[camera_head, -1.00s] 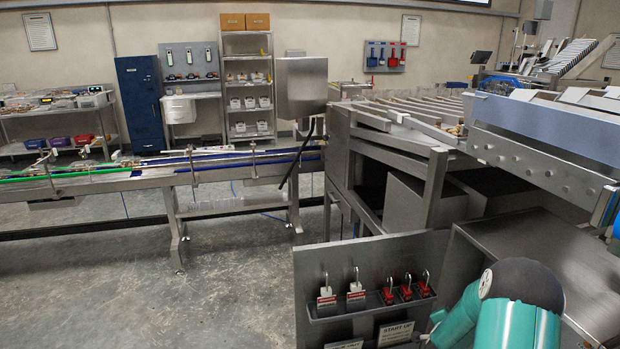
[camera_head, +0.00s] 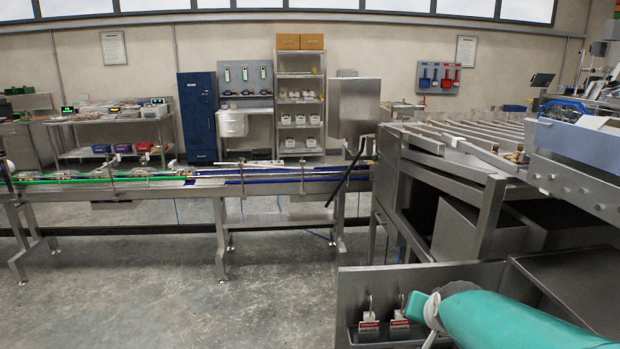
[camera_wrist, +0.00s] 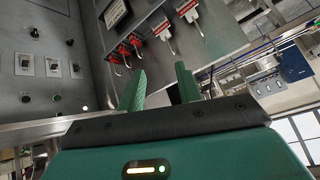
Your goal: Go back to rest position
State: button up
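My gripper (camera_wrist: 160,88) shows in the wrist view with its two green fingers apart and nothing between them. Beyond the fingers is a steel panel with a shelf of padlocks: red ones (camera_wrist: 131,50) and white ones with red labels (camera_wrist: 187,12). The fingers look apart from the padlocks. In the head view my teal arm reaches in from the lower right, across the padlock panel (camera_head: 350,290). Two white padlocks (camera_head: 369,325) show left of the arm.
A steel machine (camera_head: 410,190) stands close behind the panel. A conveyor (camera_head: 120,190) with green and blue rails runs left from it. A blue cabinet (camera_head: 197,118) and a shelf rack (camera_head: 300,100) stand at the back wall. The concrete floor (camera_head: 160,290) at left is clear.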

jog(key=s+a+r+n+g, duration=0.1)
jog(key=s+a+n, duration=0.1)
jog(key=s, duration=0.7)
jog(key=s+a+r+n+g+y, duration=0.1)
jog(key=s+a, duration=0.4)
jog(key=s, duration=0.5)
jog(key=shift+s+a+r+n+g, duration=0.35)
jog(key=shift+r+n, duration=0.35)
jog(key=shift+n, duration=0.3)
jog(key=shift+w+d, duration=0.1)
jog(key=shift+d, duration=0.15)
